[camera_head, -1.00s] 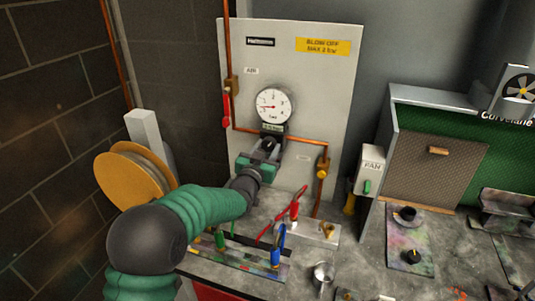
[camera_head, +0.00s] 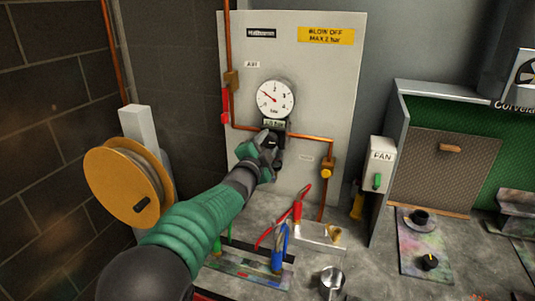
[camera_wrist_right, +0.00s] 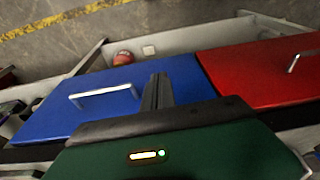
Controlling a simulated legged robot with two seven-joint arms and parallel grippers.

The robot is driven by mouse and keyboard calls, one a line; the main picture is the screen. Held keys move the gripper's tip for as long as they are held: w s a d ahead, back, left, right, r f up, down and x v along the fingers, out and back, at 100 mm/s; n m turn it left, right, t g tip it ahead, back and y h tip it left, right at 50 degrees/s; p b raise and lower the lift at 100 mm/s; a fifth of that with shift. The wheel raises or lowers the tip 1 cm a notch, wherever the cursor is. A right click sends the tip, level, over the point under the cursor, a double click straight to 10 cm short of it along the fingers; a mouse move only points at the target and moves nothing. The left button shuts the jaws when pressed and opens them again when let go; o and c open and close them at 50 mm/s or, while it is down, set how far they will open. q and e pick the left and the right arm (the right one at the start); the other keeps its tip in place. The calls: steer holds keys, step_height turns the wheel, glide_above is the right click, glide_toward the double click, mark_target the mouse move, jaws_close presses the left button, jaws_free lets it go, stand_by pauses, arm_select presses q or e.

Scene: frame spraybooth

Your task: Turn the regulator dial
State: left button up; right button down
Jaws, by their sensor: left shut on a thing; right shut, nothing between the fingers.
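The regulator dial (camera_head: 272,137) is a small dark knob below the round white pressure gauge (camera_head: 275,99) on the grey wall panel. My left gripper (camera_head: 268,143) is shut on it, and its fingers hide most of the knob. The gauge needle points up and to the left. My right gripper (camera_wrist_right: 158,90) shows in the right wrist view, shut and empty, over a blue drawer front or lid with a metal handle.
Copper pipe with a red lever (camera_head: 226,104) and a yellow valve (camera_head: 326,172) runs beside the regulator. A hose reel (camera_head: 128,186) is at the left.

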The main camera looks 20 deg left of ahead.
arm_select(q)
steer(key=m+b, duration=0.1)
steer(key=m, duration=0.1)
steer(key=m+b, duration=0.4)
steer(key=shift+f+m, duration=0.3)
steer(key=shift+f, duration=0.1)
steer(key=m+b, duration=0.2)
steer(key=m, duration=0.1)
steer(key=shift+h, duration=0.3)
steer(key=shift+m+b, duration=0.85)
steer(key=shift+m, duration=0.45)
steer(key=shift+w+d, duration=0.1)
steer(key=o, duration=1.4)
steer(key=shift+r, duration=0.2)
steer(key=shift+c, duration=0.2)
steer(key=shift+r, duration=0.1)
steer(key=s+b, duration=0.4)
steer(key=s, duration=1.2)
steer(key=shift+s+a+f+b, duration=0.25)
steer(key=shift+s+a+b, duration=0.1)
steer(key=shift+s+a, duration=0.1)
